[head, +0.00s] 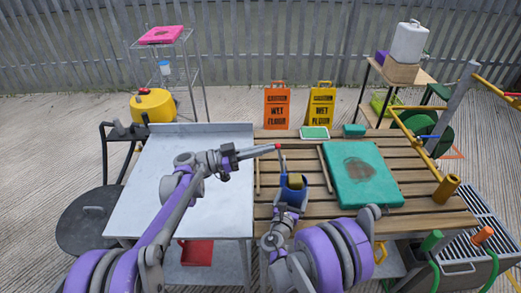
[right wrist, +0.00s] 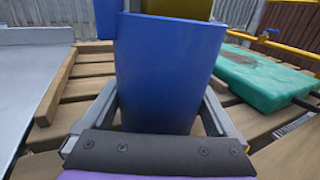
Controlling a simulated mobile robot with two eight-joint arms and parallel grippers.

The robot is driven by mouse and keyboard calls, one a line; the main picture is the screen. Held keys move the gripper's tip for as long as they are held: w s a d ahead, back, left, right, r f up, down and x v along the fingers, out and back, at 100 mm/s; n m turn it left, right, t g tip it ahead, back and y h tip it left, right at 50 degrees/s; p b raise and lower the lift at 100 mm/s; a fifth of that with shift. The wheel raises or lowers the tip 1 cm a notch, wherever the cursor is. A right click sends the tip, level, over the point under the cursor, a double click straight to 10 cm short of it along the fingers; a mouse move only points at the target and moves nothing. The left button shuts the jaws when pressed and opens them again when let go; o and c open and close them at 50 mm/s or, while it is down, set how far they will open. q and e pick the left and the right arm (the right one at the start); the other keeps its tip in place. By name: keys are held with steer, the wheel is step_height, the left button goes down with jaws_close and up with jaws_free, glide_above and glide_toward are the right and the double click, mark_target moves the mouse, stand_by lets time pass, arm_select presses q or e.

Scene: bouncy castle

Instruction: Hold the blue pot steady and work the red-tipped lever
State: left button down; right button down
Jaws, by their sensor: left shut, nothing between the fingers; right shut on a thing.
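The blue pot (head: 292,196) stands on the slatted wooden table, with something yellow (head: 295,180) inside its top. A thin lever (head: 282,162) rises at the pot's left side, with its red tip (head: 278,147) on top. My left gripper (head: 270,149) is shut and empty, reaching from the left with its fingertips right beside the red tip; I cannot tell if they touch. My right gripper (head: 290,207) is shut on the pot from the near side. In the right wrist view the blue pot (right wrist: 168,70) fills the space between the two grey fingers.
A teal slab (head: 362,172) with a brown patch lies right of the pot. The grey metal table (head: 145,205) at left is clear beneath my left arm. Wet-floor signs (head: 277,106) stand behind the table. Yellow pipes (head: 415,135) stand at right.

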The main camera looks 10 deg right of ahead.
arm_select(q)
steer(key=shift+s+d+r+y, duration=0.1)
steer(key=shift+d+r+y, duration=0.15)
steer(key=shift+d+y, duration=0.2)
steer(key=shift+s+d+r+y, duration=0.1)
steer(key=shift+d+r+y, duration=0.1)
steer(key=shift+d+y, duration=0.25)
steer(key=s+d+f+m+y, duration=0.1)
steer(key=d+f+y, duration=0.3)
steer(key=d+y, duration=0.3)
steer(key=d+f+y, duration=0.4)
steer(key=d+y, duration=0.2)
steer(key=d, duration=0.2)
steer(key=shift+s+d+m+t+y, duration=0.3)
steer(key=shift+s+m+y, duration=0.05)
steer(key=shift+m+y, duration=0.05)
steer(key=shift+f, duration=0.15)
